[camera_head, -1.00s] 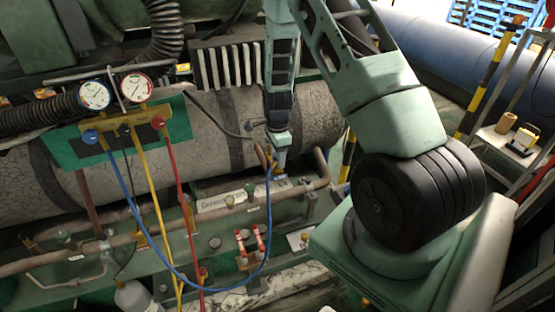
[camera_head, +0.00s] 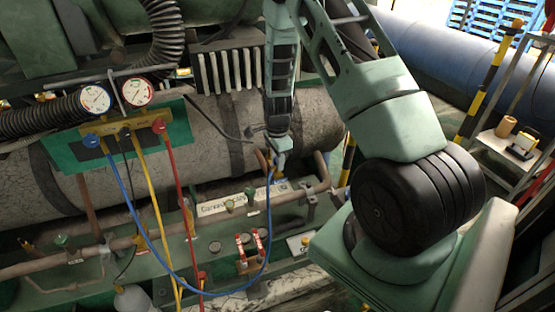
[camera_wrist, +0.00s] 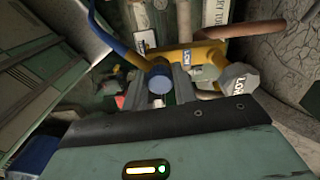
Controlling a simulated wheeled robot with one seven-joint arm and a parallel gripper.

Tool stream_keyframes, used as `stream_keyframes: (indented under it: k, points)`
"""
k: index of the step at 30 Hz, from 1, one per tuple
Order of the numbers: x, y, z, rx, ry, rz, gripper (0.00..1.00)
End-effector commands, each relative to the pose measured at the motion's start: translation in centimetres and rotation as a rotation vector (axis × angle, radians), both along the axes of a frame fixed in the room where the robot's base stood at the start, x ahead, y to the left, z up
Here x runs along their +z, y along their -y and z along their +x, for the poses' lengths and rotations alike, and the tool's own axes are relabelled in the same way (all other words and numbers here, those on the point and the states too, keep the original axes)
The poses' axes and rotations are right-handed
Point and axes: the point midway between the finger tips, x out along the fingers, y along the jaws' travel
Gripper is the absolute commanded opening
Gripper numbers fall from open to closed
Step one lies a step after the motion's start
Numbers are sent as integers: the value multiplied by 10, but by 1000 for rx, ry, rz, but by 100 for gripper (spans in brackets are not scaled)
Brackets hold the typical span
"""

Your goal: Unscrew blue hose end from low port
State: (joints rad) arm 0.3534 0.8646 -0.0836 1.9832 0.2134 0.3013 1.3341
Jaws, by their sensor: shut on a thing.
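My gripper (camera_head: 278,160) reaches down to the pipework in front of the large grey tank in the head view. In the wrist view its fingers (camera_wrist: 160,92) are shut on the blue hose end (camera_wrist: 159,80), a round blue fitting. The blue hose (camera_wrist: 112,34) rises away to the upper left. A yellow fitting with a LOW tag (camera_wrist: 186,57) lies just behind the hose end; I cannot tell whether the threads are still joined. A grey cap marked LOW (camera_wrist: 238,80) is right of the fingers. In the head view the blue hose (camera_head: 165,258) loops down from the manifold to my gripper.
The gauge manifold (camera_head: 120,127) at left carries two round gauges, with a yellow hose (camera_head: 157,205) and a red hose (camera_head: 183,205) hanging down. Brown pipes and red-handled valves (camera_head: 249,243) are below my gripper. A shelf stand (camera_head: 505,150) is at right.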

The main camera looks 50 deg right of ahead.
Motion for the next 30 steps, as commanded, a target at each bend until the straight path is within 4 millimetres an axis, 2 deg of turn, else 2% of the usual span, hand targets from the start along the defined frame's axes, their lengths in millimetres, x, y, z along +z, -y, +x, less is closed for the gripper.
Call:
stream_keyframes:
  k: [6,15,23,30]
  points:
    - [0,0,-1,228,-2,2,6]
    - [0,-1,-1,253,-2,2,6]
    - [0,-1,-1,529,-2,3,6]
    - [0,-1,-1,557,-2,3,6]
